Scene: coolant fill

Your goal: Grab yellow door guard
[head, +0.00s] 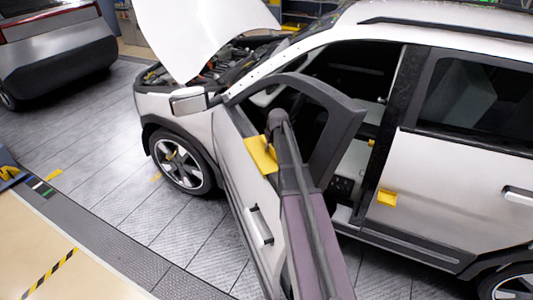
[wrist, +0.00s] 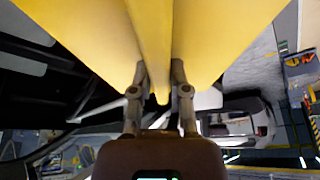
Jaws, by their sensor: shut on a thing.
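The yellow door guard (head: 261,154) sits at the window edge of the white car's open front door (head: 243,180). In the wrist view the yellow guard (wrist: 95,40) fills the upper part of the picture, with a raised rib down its middle. My gripper (wrist: 159,82) has one finger on each side of that rib and is shut on it. In the head view my arm comes up from below and hides part of the door. The fingertips are hard to make out there.
The door's dark window frame (head: 345,118) rises right beside my arm. A smaller yellow piece (head: 387,198) is on the car's side behind the door opening. The car's hood (head: 205,35) is raised.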

